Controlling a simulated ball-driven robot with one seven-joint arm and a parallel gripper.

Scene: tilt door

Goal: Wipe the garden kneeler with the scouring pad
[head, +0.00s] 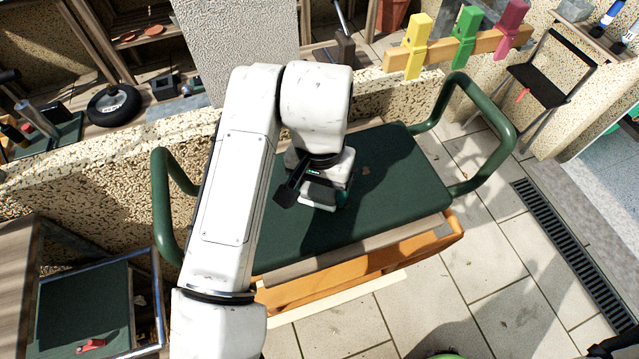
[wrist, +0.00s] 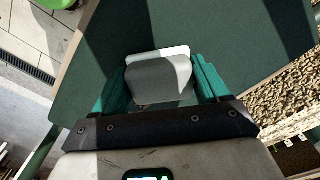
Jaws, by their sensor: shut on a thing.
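The garden kneeler (head: 385,165) has a flat dark green pad with rounded green tube handles at both ends. It also fills much of the wrist view (wrist: 240,40). A small brownish mark (head: 366,170) shows on its top. My gripper (wrist: 160,82) points down over the middle of the kneeler, its teal fingers shut on the scouring pad (wrist: 160,72), a grey block with a pale edge. In the head view my arm and wrist hide most of the gripper. The pad is at or just above the kneeler's surface; I cannot tell if it touches.
An orange wooden piece (head: 360,272) lies under the kneeler's front edge. A rough low wall (head: 110,165) runs behind. Coloured pegs (head: 466,30) on a rail and a folding chair (head: 545,85) stand back right. Paved floor (head: 430,300) with a drain grate (head: 580,250) is open at front right.

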